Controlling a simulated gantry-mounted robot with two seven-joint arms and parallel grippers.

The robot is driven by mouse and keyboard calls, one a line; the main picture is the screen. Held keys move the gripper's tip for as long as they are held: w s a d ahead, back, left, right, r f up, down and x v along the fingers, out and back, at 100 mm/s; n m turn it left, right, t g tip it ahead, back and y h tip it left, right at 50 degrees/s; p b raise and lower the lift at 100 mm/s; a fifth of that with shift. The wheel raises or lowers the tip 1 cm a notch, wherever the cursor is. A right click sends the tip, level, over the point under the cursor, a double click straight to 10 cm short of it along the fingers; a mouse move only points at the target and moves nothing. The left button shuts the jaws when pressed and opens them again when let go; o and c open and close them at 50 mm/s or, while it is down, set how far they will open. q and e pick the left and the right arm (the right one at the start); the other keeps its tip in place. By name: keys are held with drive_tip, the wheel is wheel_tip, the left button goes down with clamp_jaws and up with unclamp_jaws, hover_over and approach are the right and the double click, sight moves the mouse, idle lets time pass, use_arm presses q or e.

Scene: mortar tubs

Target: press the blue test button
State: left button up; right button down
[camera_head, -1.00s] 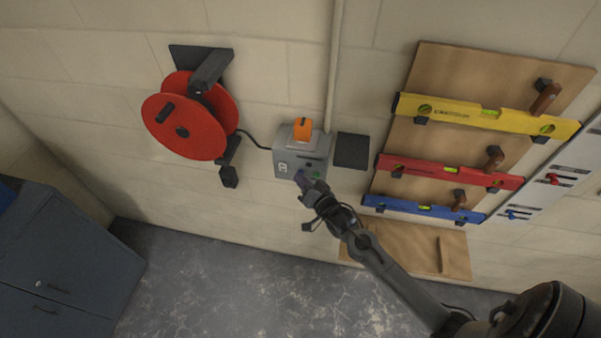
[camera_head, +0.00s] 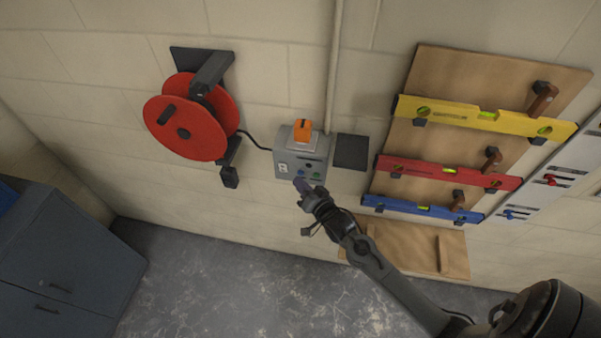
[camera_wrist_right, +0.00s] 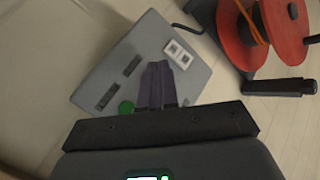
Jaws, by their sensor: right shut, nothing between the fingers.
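The grey control box (camera_head: 285,160) is fixed to the wall left of a vertical conduit. On its front, the small blue button (camera_head: 301,171) sits left of a green button (camera_head: 316,176). My right gripper (camera_head: 300,184) is shut and empty, its fingertips just below the blue button in the head view. In the right wrist view the dark purplish fingers (camera_wrist_right: 156,84) point at the box face (camera_wrist_right: 105,75). There the green button (camera_wrist_right: 126,107) shows beside the fingers, and the blue button is not visible, likely hidden behind them. My left gripper is not in view.
A red cable reel (camera_head: 190,125) hangs to the left. A dark plate (camera_head: 351,151) and boards with yellow, red and blue levels are to the right. Grey cabinets stand lower left.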

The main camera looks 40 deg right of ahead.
drive_tip(key=shift+s+a, duration=0.1)
drive_tip(key=shift+a, duration=0.05)
drive_tip(key=s+a+p, duration=0.1)
drive_tip(key=a, duration=0.1)
drive_tip(key=s+a+p, duration=0.1)
drive_tip(key=shift+s+a, duration=0.4)
idle(0.7)
